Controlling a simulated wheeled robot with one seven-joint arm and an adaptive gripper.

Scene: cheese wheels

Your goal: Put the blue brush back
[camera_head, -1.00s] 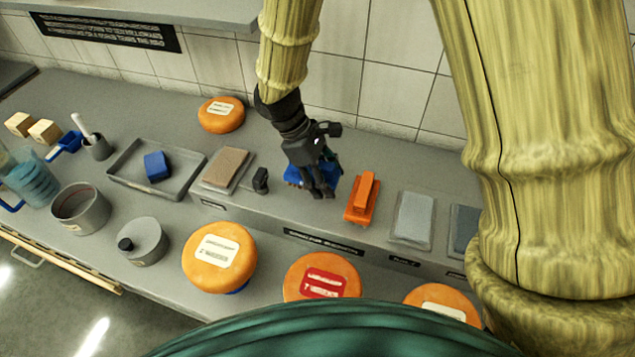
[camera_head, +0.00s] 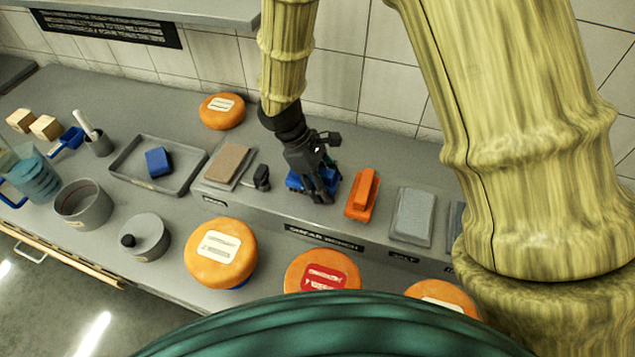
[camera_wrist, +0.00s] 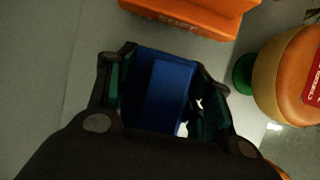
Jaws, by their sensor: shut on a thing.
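The blue brush (camera_head: 298,180) is in my gripper (camera_head: 322,192) over the raised shelf, left of the orange brush. In the wrist view the blue brush (camera_wrist: 165,88) lies between the two fingers of my gripper (camera_wrist: 165,85), which are shut on it. The fingers hide part of the brush in the head view. I cannot tell whether its underside touches the shelf.
An orange brush (camera_head: 362,195) stands close on the right. A small black object (camera_head: 261,177) and a brown pad (camera_head: 229,163) are on the left. A grey pad (camera_head: 412,216) lies further right. Orange cheese wheels (camera_head: 221,253) stand in front. A tray (camera_head: 187,179) holds a blue block (camera_head: 158,162).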

